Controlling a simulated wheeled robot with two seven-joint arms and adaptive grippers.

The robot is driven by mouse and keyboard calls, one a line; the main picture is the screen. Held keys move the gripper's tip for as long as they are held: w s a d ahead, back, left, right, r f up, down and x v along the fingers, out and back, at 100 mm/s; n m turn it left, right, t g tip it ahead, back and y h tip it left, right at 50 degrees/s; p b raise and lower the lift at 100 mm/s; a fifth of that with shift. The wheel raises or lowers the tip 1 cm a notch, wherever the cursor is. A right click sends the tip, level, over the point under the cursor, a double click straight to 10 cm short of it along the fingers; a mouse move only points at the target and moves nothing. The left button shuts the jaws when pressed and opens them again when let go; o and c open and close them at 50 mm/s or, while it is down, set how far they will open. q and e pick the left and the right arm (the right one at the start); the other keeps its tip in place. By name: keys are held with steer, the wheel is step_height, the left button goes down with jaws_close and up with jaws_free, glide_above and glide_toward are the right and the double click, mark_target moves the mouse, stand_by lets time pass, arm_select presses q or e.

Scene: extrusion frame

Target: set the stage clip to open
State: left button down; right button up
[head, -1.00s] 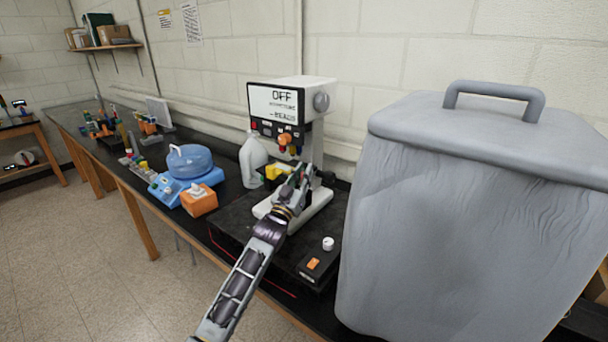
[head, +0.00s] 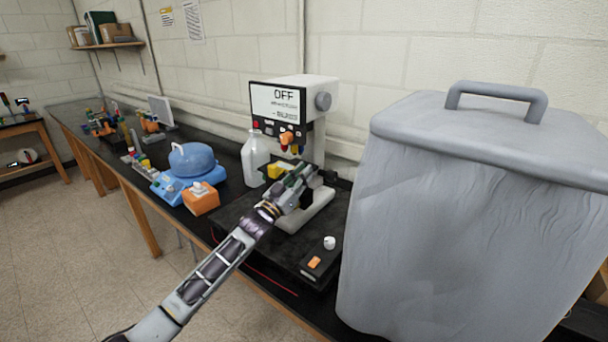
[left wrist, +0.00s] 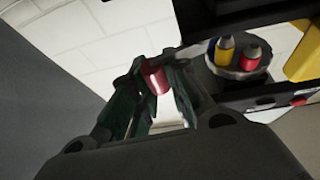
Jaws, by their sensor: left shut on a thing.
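The microscope (head: 318,92) stands on the black bench with its screen reading OFF. Its coloured objectives (head: 292,144) also show in the left wrist view (left wrist: 238,58). My left gripper (head: 312,172) is over the stage, below the objectives, and hides much of the stage. In the left wrist view, its dark green fingers (left wrist: 160,85) are shut on a small red cylindrical piece (left wrist: 154,77). This may be part of the stage clip, but I cannot tell for sure. The clip's position is not readable. My right gripper is not in view.
A large grey covered bin (head: 460,200) stands close on the right. A control box with a white knob (head: 329,242) sits in front of the microscope. A clear jug (head: 255,158), an orange box (head: 201,198) and a blue domed device (head: 197,160) stand to the left.

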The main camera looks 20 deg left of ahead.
arm_select(q)
steer(key=shift+s+a+m+g+h, duration=0.15)
steer(key=shift+m+g+h, duration=0.4)
steer(key=shift+h, duration=0.35)
steer(key=shift+s+a+m+g+h, duration=0.15)
steer(key=shift+m+g+h, duration=0.4)
steer(key=shift+h, duration=0.35)
steer(key=shift+s+a+m+g+h+b, duration=0.15)
steer(key=shift+m+g+h+b, duration=0.35)
steer(key=shift+h, duration=0.3)
steer(key=shift+s+a+m+g+h, duration=0.1)
steer(key=shift+a+m+g+h, duration=0.1)
steer(key=shift+m+g+h, duration=0.45)
steer(key=shift+s+a+m+g+h+b, duration=0.2)
steer(key=shift+m+g+h+b, duration=0.5)
steer(key=shift+g+h, duration=0.5)
steer(key=shift+s+a+m+g+h+b, duration=0.1)
steer(key=shift+a+m+g+h+b, duration=0.3)
steer(key=shift+m+g+h, duration=0.7)
steer(key=shift+a+m+g+h+b, duration=0.15)
steer(key=shift+m+g+h+b, duration=0.35)
steer(key=shift+g, duration=1.05)
steer(key=shift+s+g, duration=0.1)
steer(key=shift+g, duration=0.2)
steer(key=c, duration=1.4)
jaws_free()
steer(key=shift+o, duration=0.2)
